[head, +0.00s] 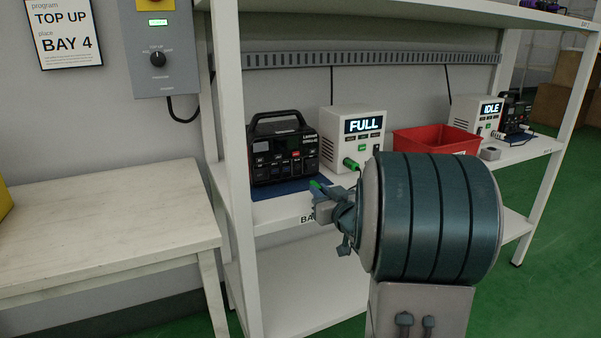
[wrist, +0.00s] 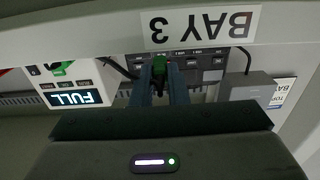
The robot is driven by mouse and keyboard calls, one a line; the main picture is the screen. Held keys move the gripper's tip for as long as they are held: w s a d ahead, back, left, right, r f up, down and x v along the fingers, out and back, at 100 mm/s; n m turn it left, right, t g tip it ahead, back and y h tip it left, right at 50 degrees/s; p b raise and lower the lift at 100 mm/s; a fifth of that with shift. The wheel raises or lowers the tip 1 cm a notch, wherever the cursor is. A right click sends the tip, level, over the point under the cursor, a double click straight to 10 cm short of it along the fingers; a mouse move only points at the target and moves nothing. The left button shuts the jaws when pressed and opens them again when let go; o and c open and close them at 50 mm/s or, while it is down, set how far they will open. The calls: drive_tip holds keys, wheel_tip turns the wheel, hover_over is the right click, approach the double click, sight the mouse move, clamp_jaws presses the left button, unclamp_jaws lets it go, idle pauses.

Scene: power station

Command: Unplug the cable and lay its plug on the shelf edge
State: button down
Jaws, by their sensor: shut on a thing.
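My gripper (head: 322,196) is at the front edge of the shelf (head: 283,208), by the BAY 3 label. It is shut on the green plug (wrist: 160,66), which shows between the fingers in the wrist view. I cannot tell whether the plug touches the shelf. The black power station (head: 283,147) stands behind it on a blue mat (head: 290,188), apart from the plug. The white charger (head: 352,139) reads FULL and has a green connector (head: 350,163) at its front. A dark cable (wrist: 122,68) shows beside the charger; much of its run is hidden.
A red bin (head: 436,139) stands right of the charger. A second charger (head: 476,115) reading IDLE is farther right. A shelf post (head: 237,170) rises left of the power station. A bare wooden table (head: 100,225) is at left. A wall sign (head: 64,33) names BAY 4.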

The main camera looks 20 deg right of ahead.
drive_tip(key=shift+f+b, duration=1.1)
drive_tip(key=shift+f, duration=0.3)
drive_tip(key=c, duration=1.3)
unclamp_jaws()
drive_tip(key=shift+c, duration=0.2)
